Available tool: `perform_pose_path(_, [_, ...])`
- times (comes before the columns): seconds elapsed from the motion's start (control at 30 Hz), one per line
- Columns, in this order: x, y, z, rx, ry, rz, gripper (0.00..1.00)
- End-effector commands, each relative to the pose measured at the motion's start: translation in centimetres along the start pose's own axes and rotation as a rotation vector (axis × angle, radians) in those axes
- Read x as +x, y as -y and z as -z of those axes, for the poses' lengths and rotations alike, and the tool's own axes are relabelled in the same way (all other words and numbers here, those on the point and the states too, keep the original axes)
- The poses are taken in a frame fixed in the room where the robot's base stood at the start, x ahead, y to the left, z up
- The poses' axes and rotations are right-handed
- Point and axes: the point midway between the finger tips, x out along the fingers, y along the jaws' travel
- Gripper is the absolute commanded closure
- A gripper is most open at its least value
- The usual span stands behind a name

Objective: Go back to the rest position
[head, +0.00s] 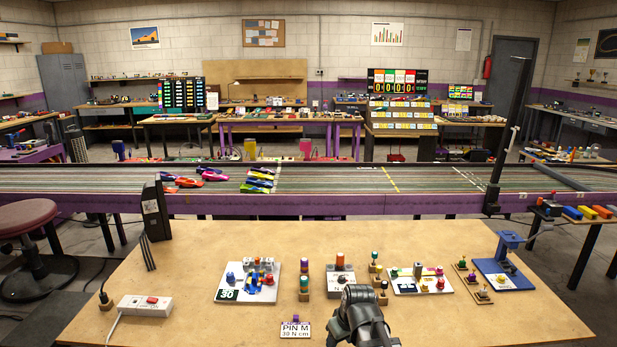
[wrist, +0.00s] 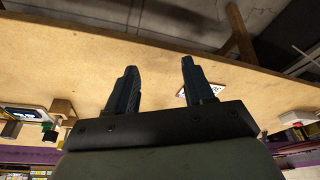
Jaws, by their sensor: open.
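My gripper (wrist: 159,70) is open and empty, its two dark fingers apart with bare wooden bench top (wrist: 90,45) behind them. In the head view my gripper (head: 360,292) is at the front middle of the bench, just right of the "PIN M 30 N cm" card (head: 296,330). It partly covers the view of the grey block with an orange-topped peg (head: 340,278). The fingertips are hard to make out there. In the wrist view, a white card (wrist: 214,89) shows partly behind the right finger.
A white board with a blue car (head: 253,284) lies left, another white board with small parts (head: 420,280) right. Several coloured pegs stand between them. A blue press (head: 508,262) stands far right, a power strip (head: 147,304) front left. The front right bench is clear. The slot track (head: 330,180) runs behind.

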Motion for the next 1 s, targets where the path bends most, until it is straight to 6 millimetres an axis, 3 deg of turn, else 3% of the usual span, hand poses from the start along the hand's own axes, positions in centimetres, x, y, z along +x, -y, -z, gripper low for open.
perform_pose_path(0.03, [0.7,0.4,-1.3,-0.012,0.009,0.004,0.48])
perform_pose_path(0.27, [4.4,0.8,-5.2,-0.014,0.068,0.019,0.48])
perform_pose_path(0.57, [10.7,1.2,-11.5,0.078,0.202,0.043,0.48])
perform_pose_path(1.0, [18.3,2.7,-22.1,0.226,0.408,0.066,0.48])
